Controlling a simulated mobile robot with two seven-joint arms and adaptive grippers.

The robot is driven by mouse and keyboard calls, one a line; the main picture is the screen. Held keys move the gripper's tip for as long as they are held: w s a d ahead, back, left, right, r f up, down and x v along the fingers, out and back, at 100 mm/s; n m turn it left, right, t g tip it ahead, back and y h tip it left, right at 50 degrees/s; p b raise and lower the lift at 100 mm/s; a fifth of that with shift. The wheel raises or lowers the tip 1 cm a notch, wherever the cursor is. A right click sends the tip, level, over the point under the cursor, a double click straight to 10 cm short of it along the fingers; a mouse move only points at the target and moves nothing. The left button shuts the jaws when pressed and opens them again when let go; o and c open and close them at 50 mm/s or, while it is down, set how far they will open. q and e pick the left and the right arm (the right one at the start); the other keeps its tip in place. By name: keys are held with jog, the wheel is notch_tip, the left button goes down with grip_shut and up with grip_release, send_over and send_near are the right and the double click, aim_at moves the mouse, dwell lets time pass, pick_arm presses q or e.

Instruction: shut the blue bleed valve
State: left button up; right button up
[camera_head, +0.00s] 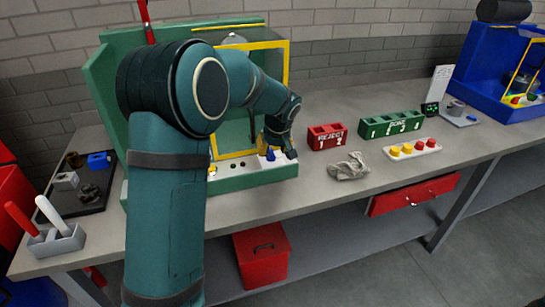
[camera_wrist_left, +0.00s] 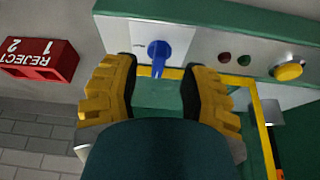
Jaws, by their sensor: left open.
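The blue bleed valve (camera_wrist_left: 158,54) is a small blue handle on a pale plate of the green machine's front panel. In the left wrist view its round hub is at the top and its lever points down the picture. My left gripper (camera_wrist_left: 158,72) is open, with one yellow-padded finger on each side of the lever. I cannot tell whether either finger touches it. In the head view a bit of the blue handle (camera_head: 270,154) shows below my left gripper (camera_head: 279,140). My right gripper is not in view.
A yellow knob (camera_wrist_left: 289,71) and small red and green buttons share the panel. A yellow-framed door (camera_head: 236,146) stands behind my arm. A red REJECT bin (camera_head: 327,137), a green bin (camera_head: 391,125) and a grey rag (camera_head: 348,166) lie to the right on the bench.

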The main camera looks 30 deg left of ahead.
aim_at(273, 154)
pick_arm(q)
jog(key=shift+x, duration=2)
jog(key=shift+o, duration=0.2)
grip_shut()
